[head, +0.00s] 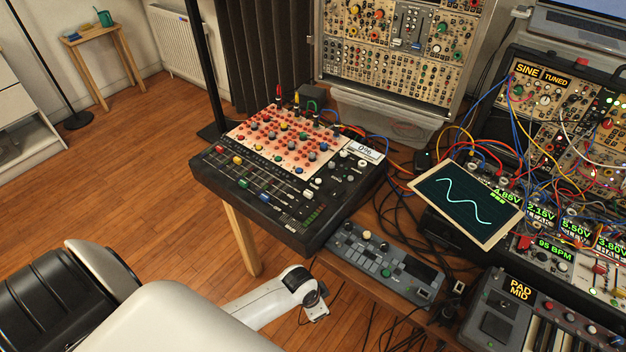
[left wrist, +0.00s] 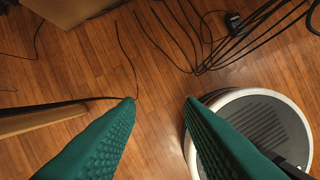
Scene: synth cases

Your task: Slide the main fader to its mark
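The mixer (head: 330,222) is a dark console on the table in the head view, with a row of sliding faders along its front left. A small display (head: 367,150) on the mixer reads 0%. My left gripper (left wrist: 162,98) is open and empty above the wooden floor, its green textured fingers apart. My right gripper is not in view.
A grey device (head: 385,262) lies in front of the mixer. A tilted screen (head: 468,205) with a wave stands to its right, among many cables. A keyboard (head: 530,315) is at the lower right. The floor left of the mixer (head: 150,170) is clear. Loose cables (left wrist: 190,45) lie on the floor.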

